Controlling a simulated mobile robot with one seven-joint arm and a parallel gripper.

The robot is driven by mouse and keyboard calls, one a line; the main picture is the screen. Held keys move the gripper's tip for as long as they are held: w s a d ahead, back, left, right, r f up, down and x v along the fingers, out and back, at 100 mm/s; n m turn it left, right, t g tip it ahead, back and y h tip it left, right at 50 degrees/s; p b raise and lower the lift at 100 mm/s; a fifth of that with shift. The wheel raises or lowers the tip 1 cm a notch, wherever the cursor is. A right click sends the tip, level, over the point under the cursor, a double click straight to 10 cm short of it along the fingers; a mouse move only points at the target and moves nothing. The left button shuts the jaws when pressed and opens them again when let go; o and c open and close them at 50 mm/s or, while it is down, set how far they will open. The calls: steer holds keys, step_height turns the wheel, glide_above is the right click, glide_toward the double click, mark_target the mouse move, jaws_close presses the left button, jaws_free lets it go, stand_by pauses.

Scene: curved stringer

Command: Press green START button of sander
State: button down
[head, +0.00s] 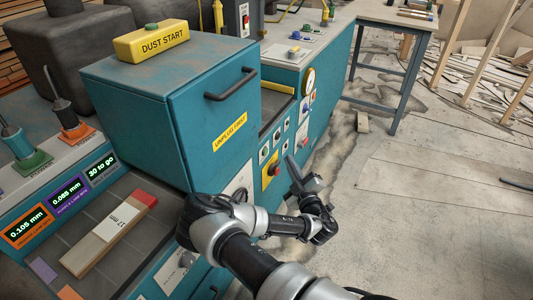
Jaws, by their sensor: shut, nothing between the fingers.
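The teal sander (215,95) fills the middle of the head view. Its side panel has several small controls on white plates and a red knob on a yellow plate (271,170). One small dark-green-looking control (264,154) sits just above the yellow plate; its label is too small to read, so I cannot tell if it is START. My gripper (289,160) is shut and empty, just right of the yellow plate, pointing up along the panel. I cannot tell whether it touches the panel. My arm hides the panel's lower part.
A yellow DUST START box (151,42) with a green top button sits on the teal cabinet. A wooden block (105,236) lies on the tiled surface at lower left, near the numeric displays (66,198).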

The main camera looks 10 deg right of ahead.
mark_target(266, 151)
steer(key=shift+w+a+b, duration=0.1)
steer(key=shift+w+a, duration=0.4)
steer(key=shift+a, duration=0.25)
steer(key=shift+w+a+b, duration=0.15)
steer(key=shift+w+a, duration=0.3)
steer(key=shift+a, duration=0.25)
steer(key=shift+w+a+b, duration=0.1)
steer(key=shift+w+a, duration=0.4)
steer(key=shift+a, duration=0.25)
stand_by(0.4)
steer(key=shift+w+a, duration=0.25)
steer(key=shift+a, duration=0.05)
